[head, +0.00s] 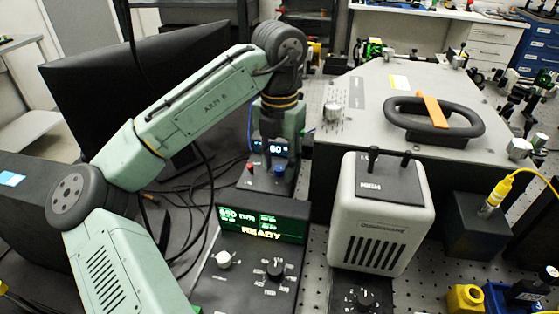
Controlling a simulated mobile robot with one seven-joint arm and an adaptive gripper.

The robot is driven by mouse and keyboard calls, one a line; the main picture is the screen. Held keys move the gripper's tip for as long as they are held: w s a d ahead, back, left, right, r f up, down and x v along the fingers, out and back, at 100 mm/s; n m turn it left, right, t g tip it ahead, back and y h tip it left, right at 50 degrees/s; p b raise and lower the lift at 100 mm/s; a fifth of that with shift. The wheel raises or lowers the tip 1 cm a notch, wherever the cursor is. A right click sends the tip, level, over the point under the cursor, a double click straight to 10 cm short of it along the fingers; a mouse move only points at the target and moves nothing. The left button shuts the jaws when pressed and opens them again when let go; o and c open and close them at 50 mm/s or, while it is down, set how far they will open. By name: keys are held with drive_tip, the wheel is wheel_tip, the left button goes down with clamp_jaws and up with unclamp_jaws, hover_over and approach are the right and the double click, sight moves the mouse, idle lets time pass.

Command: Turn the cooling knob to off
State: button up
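Several knobs show, and I cannot read a label that says which is the cooling knob. A black knob (275,269) with small markings around it and a pale knob (223,260) sit on the control unit (210,290) below a lit READY screen (262,222). Another black knob (365,299) with position marks is on a dark panel at the bottom edge. A smaller unit with an "80" display (270,147) has a red knob (250,169) and a blue knob (279,171). My arm bends down behind this unit; my gripper's fingers cannot be made out.
A white vented box (381,225) marked HIGH stands right of the control unit. Behind it is a large grey housing (365,95) with a black handle (434,118). A dark monitor (125,85) and loose cables lie left. A yellow cable (520,176) is at right.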

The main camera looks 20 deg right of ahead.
drive_tip(key=shift+c, duration=0.5)
clamp_jaws()
